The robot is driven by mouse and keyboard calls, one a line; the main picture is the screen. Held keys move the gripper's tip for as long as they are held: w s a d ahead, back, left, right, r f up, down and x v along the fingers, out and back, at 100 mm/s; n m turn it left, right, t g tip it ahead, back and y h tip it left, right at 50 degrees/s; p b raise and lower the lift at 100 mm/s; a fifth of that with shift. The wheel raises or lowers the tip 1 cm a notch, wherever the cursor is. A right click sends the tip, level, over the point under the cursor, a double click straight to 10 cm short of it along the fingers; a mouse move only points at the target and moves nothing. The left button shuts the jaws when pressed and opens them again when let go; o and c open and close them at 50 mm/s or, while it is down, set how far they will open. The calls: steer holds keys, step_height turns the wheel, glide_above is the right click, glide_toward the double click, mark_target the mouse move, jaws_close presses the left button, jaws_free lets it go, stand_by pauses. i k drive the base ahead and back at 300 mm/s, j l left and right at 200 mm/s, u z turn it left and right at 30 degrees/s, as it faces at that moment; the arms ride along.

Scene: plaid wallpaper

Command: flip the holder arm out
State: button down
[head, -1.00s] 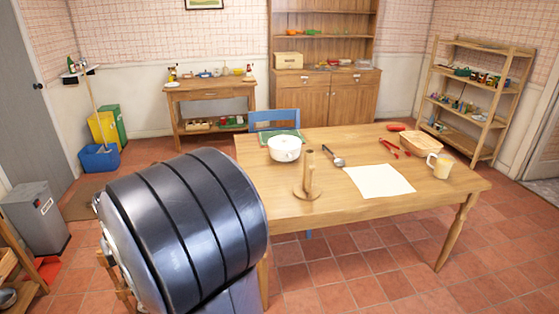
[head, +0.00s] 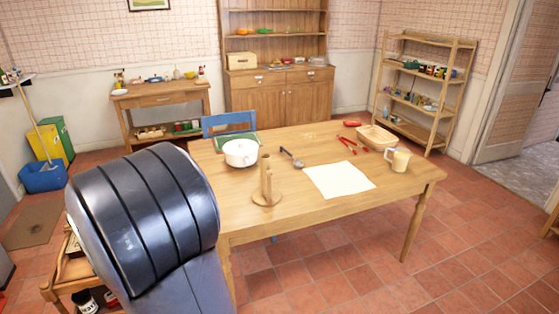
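A wooden holder (head: 267,188) stands upright on the near left part of the wooden table (head: 300,215). It has a round base and a tall post, with a thinner upright piece close beside the post that looks like its arm. At this size I cannot tell how that piece joins on. A dark, ribbed part of my own arm fills the lower left, left of the holder and apart from it in the picture. My gripper is not in view.
A white pot (head: 241,153) stands behind the holder, with a ladle (head: 292,157) to its right. A white sheet (head: 339,180) lies right of the holder. A blue chair (head: 229,124) is behind the table.

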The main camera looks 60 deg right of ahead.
mark_target(269, 174)
steer(key=l+z, duration=0.2)
steer(key=l, duration=0.2)
steer(key=i+l+z, duration=0.15)
steer(key=l, duration=0.25)
steer(key=i+l+z, duration=0.2)
steer(key=l, duration=0.15)
steer(key=l+z, duration=0.15)
steer(key=l, duration=0.25)
steer(key=i+l+z, duration=0.2)
steer(key=l, duration=0.15)
